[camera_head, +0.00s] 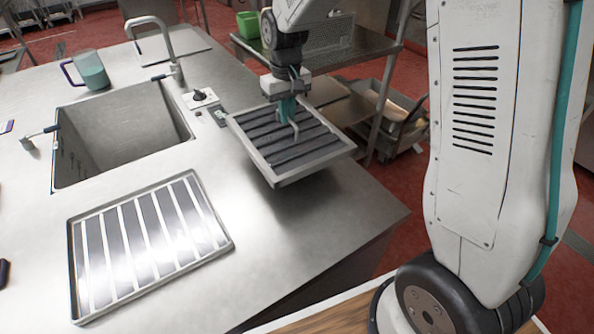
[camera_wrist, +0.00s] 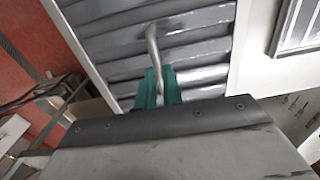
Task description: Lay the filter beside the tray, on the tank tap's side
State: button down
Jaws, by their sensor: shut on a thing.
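The filter (camera_head: 265,139) is a framed panel with dark slats and a bent metal handle. My gripper (camera_head: 289,110) is shut on that handle, with teal fingertips, and holds the filter by the counter's right edge. It seems slightly raised, but the gap is hard to judge. In the wrist view the gripper (camera_wrist: 159,90) grips the handle and the filter (camera_wrist: 190,55) fills the upper middle. A shallow framed panel with light and dark stripes (camera_head: 148,240), seemingly the tray, lies flat at front left. A tall curved tap (camera_head: 152,20) stands behind the sunken tank (camera_head: 150,115).
A small lever tap (camera_head: 40,133) is at the tank's left. A jug (camera_head: 90,70) stands behind the tank. A control knob (camera_head: 200,97) sits near the filter. A side shelf (camera_head: 335,60) is behind my arm. Bare counter (camera_head: 260,225) lies between the panel and filter.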

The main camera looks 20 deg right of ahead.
aim_at(297, 144)
jog(key=s+a+n, duration=0.1)
jog(key=s+n, duration=0.1)
jog(key=s, duration=0.1)
jog(key=s+a+n, duration=0.2)
jog(key=s+n, duration=0.1)
jog(key=s, duration=0.1)
jog(key=s+a+f+n, duration=0.1)
jog(key=s+n, duration=0.1)
jog(key=s, duration=0.2)
jog(key=shift+s+a, duration=0.15)
jog(key=shift+a, duration=0.1)
jog(key=s+f+n, duration=0.2)
jog(key=s+n, duration=0.5)
jog(key=s, duration=0.2)
jog(key=w+d, duration=0.1)
jog(key=w, duration=0.3)
jog(key=w+d+f, duration=0.1)
jog(key=w+d, duration=0.1)
jog(key=w, duration=0.3)
jog(key=w+d, duration=0.1)
jog(key=w, duration=0.3)
jog(key=shift+w+d+f, duration=0.2)
jog(key=shift+w+d, duration=0.2)
jog(key=shift+w+f, duration=0.1)
jog(key=shift+f, duration=1.75)
jog(key=c, duration=1.5)
grip_release()
jog(key=shift+c, duration=0.2)
